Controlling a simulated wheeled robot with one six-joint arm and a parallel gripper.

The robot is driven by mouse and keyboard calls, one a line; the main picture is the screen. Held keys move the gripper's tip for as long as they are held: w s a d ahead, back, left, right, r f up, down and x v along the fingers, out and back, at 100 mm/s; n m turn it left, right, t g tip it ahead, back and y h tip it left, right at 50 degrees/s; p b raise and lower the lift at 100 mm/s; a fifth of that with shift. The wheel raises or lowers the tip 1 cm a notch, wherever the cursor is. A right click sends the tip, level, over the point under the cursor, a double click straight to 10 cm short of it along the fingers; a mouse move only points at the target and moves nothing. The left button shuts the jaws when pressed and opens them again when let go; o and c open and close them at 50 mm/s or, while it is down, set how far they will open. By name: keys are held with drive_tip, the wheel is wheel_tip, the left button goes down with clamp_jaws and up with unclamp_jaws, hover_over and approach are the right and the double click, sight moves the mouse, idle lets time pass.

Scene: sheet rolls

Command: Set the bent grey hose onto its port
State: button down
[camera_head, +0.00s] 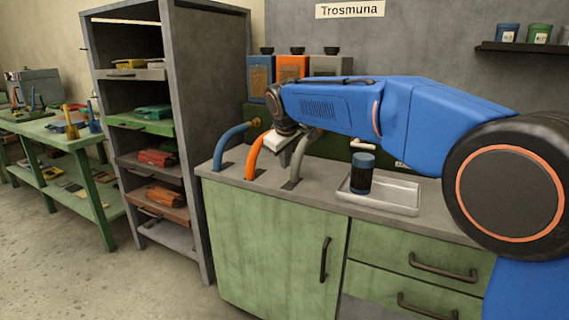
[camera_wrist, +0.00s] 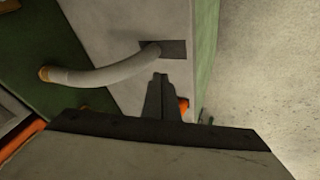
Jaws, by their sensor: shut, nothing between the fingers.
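The bent grey hose (camera_head: 300,155) rises from a dark slot in the grey counter top, right of the orange hose, and its upper end is hidden behind my arm. In the wrist view the grey hose (camera_wrist: 105,74) curves from its slot (camera_wrist: 165,48) to a brass-coloured collar (camera_wrist: 45,74) by the green panel (camera_wrist: 62,97). I cannot tell if it is fully seated. My gripper (camera_head: 284,158) is between the orange and grey hoses. In the wrist view its fingers (camera_wrist: 160,78) are shut and empty, apart from the grey hose.
The orange hose (camera_head: 254,158) and blue hose (camera_head: 230,140) stand left of my gripper. The blue one reaches a brass port (camera_head: 256,122). A tray (camera_head: 400,196) with a dark blue cup (camera_head: 361,178) is on the right. A grey shelf rack (camera_head: 188,110) stands left.

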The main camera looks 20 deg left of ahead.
drive_tip(key=v, duration=1)
drive_tip(key=s+d+f+m, duration=0.1)
drive_tip(key=s+d+m, duration=0.1)
drive_tip(key=d, duration=1)
drive_tip(key=s+d+f+m+h, duration=0.1)
drive_tip(key=s+d+m, duration=0.15)
drive_tip(key=d, duration=1.05)
drive_tip(key=s+d+f+m, duration=0.1)
drive_tip(key=s+d+m, duration=0.15)
drive_tip(key=d, duration=0.95)
drive_tip(key=s+d+f+m+h, duration=0.1)
drive_tip(key=s+d+f, duration=0.2)
drive_tip(key=s+d, duration=0.35)
drive_tip(key=s+d+f+m, duration=0.2)
drive_tip(key=s+d+f, duration=0.25)
drive_tip(key=d, duration=0.25)
drive_tip(key=s+d+f+m, duration=0.2)
drive_tip(key=s+d+f, duration=0.2)
drive_tip(key=s+f, duration=0.2)
drive_tip(key=s+d+f+m, duration=0.1)
drive_tip(key=s+d+f, duration=0.3)
drive_tip(key=s, duration=0.5)
wheel_tip(320, 180, down, 2)
drive_tip(key=shift+s+d+f+m+g+h, duration=0.1)
drive_tip(key=shift+s+d+m+g+h, duration=0.05)
drive_tip(key=shift+s+m+g+h, duration=0.2)
drive_tip(key=shift+w, duration=0.1)
